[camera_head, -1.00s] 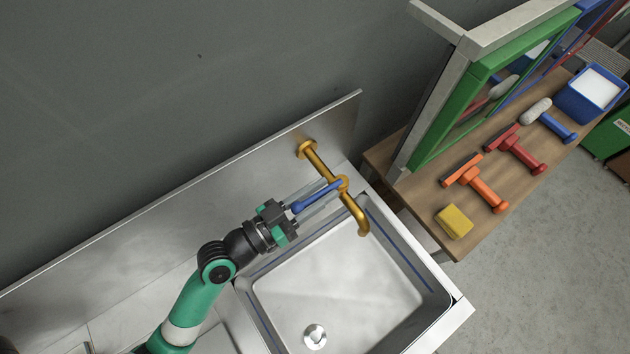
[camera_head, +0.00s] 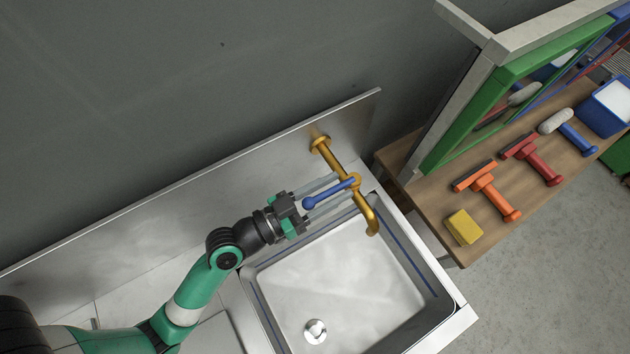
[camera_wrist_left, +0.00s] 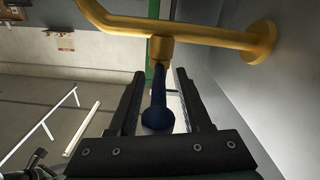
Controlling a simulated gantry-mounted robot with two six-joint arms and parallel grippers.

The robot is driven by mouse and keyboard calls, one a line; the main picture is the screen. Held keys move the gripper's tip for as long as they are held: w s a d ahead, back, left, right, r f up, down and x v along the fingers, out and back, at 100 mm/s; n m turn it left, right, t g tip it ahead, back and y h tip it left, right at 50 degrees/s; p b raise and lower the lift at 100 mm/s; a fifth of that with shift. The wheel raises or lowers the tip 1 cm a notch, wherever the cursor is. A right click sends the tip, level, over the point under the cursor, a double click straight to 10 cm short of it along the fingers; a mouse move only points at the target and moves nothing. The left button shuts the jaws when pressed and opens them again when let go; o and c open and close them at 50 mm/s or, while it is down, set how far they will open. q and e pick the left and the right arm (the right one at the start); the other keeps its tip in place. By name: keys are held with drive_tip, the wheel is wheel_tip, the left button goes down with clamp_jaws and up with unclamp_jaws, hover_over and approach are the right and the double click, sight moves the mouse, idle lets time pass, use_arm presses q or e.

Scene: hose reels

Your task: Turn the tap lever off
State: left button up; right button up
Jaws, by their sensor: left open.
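A brass tap (camera_head: 336,164) comes out of the steel backsplash, with its spout (camera_head: 372,222) bent down over the sink. Its blue lever (camera_head: 328,194) points left from the tap body, crosswise to the pipe. My left gripper (camera_head: 334,193) is open, with one finger on each side of the lever. In the left wrist view the lever (camera_wrist_left: 158,110) lies between the two dark fingers, with a gap showing on both sides, and the brass tap (camera_wrist_left: 200,36) crosses beyond the fingertips. My right gripper is not in view.
A wooden table (camera_head: 440,215) at the right holds a yellow sponge (camera_head: 463,226), squeegees (camera_head: 487,190) and a blue bucket (camera_head: 606,108). A green-framed panel (camera_head: 470,105) stands there.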

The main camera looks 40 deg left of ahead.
use_arm(q)
drive_tip(key=b+v, duration=0.2)
drive_tip(key=v, duration=0.9)
drive_tip(key=shift+s, duration=0.35)
